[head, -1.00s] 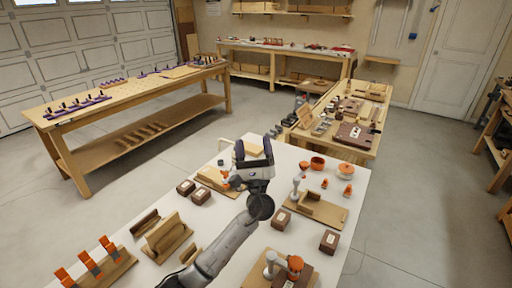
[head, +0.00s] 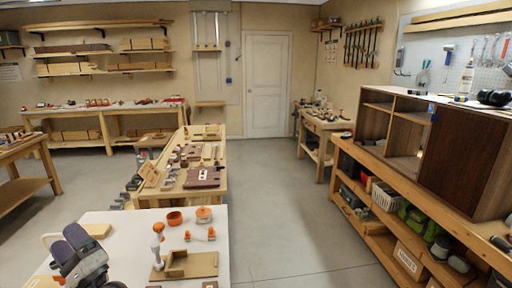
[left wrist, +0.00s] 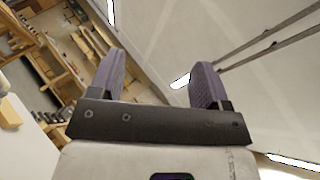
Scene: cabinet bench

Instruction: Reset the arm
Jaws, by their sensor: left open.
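My left gripper (head: 74,246) shows at the lower left of the head view, over the white table. Its two purple-grey fingers are apart. In the left wrist view my left gripper (left wrist: 158,85) points up toward the ceiling, with nothing between the fingers. My right gripper is in neither view.
The white table (head: 218,232) carries a wooden fixture (head: 190,265), an orange bowl (head: 175,218) and small orange-and-white parts. Behind it stands a wooden bench (head: 213,197) with a brown case. A wooden cabinet (head: 462,155) stands on a workbench at the right. The floor between is clear.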

